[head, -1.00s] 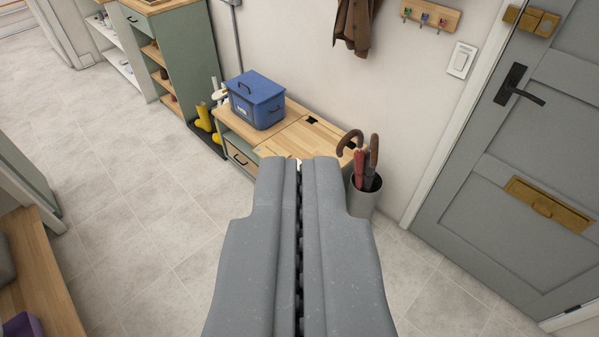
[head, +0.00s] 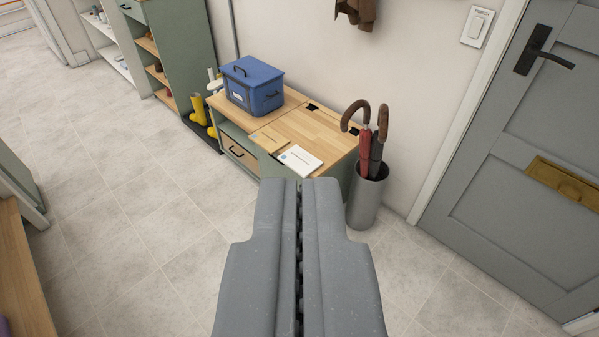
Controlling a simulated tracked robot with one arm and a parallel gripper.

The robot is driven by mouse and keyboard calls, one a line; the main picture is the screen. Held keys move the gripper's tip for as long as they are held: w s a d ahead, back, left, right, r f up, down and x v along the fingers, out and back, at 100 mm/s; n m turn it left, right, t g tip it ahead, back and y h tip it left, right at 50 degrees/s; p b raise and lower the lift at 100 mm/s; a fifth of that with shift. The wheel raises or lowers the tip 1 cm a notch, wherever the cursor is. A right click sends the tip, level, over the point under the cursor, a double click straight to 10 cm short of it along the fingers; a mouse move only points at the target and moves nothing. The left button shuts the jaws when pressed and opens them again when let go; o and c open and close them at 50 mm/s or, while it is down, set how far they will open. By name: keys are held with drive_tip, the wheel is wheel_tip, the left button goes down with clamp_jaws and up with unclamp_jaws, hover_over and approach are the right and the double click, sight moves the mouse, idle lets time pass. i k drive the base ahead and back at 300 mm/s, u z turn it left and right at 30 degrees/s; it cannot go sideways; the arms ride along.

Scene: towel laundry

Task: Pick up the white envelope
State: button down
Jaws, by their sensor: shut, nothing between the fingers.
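The white envelope (head: 301,160) lies flat on the front edge area of a wooden bench top (head: 317,131). A tan envelope (head: 268,138) lies just left of it. My gripper (head: 300,182) is shut and empty. In the picture its tips are just below the white envelope, and they appear apart from it.
A blue lidded box (head: 252,86) stands on the bench's left part. A metal umbrella stand (head: 365,198) with umbrellas is at the bench's right end. Yellow boots (head: 199,110) stand left of the bench. A grey door (head: 530,160) is at right. The tiled floor (head: 140,190) at left is clear.

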sight(302, 162)
drive_tip(key=u, duration=0.15)
drive_tip(key=k, duration=0.45)
drive_tip(key=z, duration=0.1)
drive_tip(key=i, duration=0.5)
drive_tip(key=z, duration=0.4)
drive_tip(key=i, duration=1.75)
drive_tip(key=u, duration=0.7)
